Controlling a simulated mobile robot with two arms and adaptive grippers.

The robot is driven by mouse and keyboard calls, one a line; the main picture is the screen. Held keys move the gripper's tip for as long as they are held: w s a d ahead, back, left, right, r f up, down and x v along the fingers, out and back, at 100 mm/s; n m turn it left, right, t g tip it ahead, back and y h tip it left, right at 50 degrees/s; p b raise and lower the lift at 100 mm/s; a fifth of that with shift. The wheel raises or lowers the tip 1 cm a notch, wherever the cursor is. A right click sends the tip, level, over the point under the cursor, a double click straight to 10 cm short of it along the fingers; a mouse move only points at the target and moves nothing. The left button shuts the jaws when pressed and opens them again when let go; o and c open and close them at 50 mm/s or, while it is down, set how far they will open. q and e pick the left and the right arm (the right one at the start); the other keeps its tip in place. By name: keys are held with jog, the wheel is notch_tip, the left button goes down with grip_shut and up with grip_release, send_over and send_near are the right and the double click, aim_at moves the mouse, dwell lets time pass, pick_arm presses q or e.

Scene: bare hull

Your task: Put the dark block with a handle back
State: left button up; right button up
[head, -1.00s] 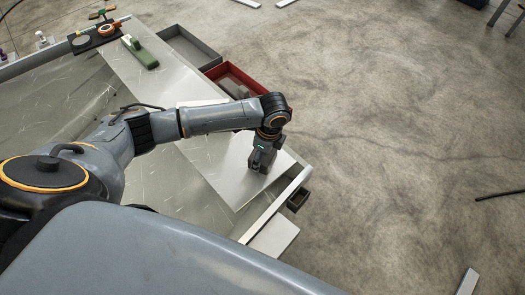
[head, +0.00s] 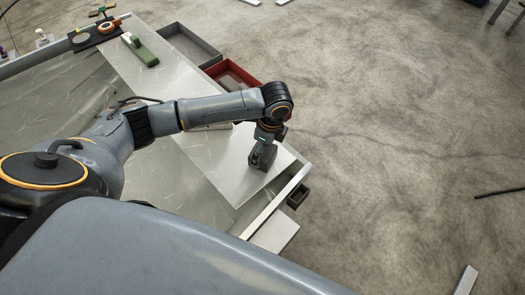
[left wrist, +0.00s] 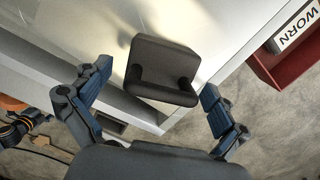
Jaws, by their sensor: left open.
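The dark block with a handle (head: 262,158) stands on the pale panel near its right end in the head view. In the left wrist view the dark block (left wrist: 158,62) sits between my fingers, with its handle side toward me. My left gripper (left wrist: 150,105) is open, one blue finger on each side and a visible gap to the block at the left. In the head view my left gripper (head: 267,142) is directly over the block, and the fingers are hard to make out. My right gripper is not in view.
A red tray (head: 215,71) and a grey tray (head: 213,51) lie along the panel's far side; the red tray's label reads WORN (left wrist: 298,26). A green tool (head: 145,56) lies on the panel. A small dark box (head: 298,197) hangs at the right edge.

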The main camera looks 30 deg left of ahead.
aim_at(268, 153)
pick_arm(q)
notch_tip(268, 153, up, 9)
jog(key=d, duration=0.1)
jog(key=shift+d+r+p, duration=0.2)
jog(key=shift+p, duration=0.1)
